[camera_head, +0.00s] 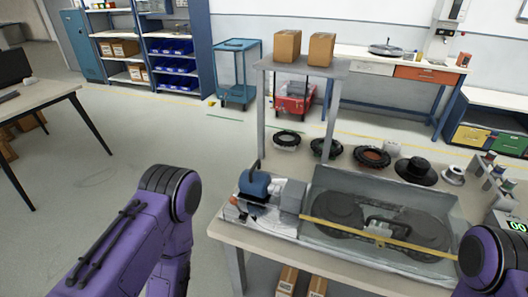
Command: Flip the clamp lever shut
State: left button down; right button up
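On the workbench (228,232) in front of me stands a small blue machine (256,184) with a grey block beside it. A thin dark lever (255,167) stands up from it. A clear-walled tray (450,262) to its right holds two dark round parts (338,212) and a dark handle-like piece (386,225). A yellow bar (350,231) crosses the tray. I cannot tell for sure which piece is the clamp lever. My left arm is at the lower left and my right arm at the right edge. Neither gripper shows.
Several dark rings, one a black ring (287,140), and a black hat-shaped part (415,171) lie along the bench's back. A raised shelf (288,66) carries two cardboard boxes (287,46). A desk (40,103) stands at left; the floor between is clear.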

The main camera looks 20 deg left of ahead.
aim_at(233, 200)
jog(key=k, duration=0.5)
jog(key=u, duration=2)
jog(key=i, duration=1.3)
jog(key=z, duration=2.15)
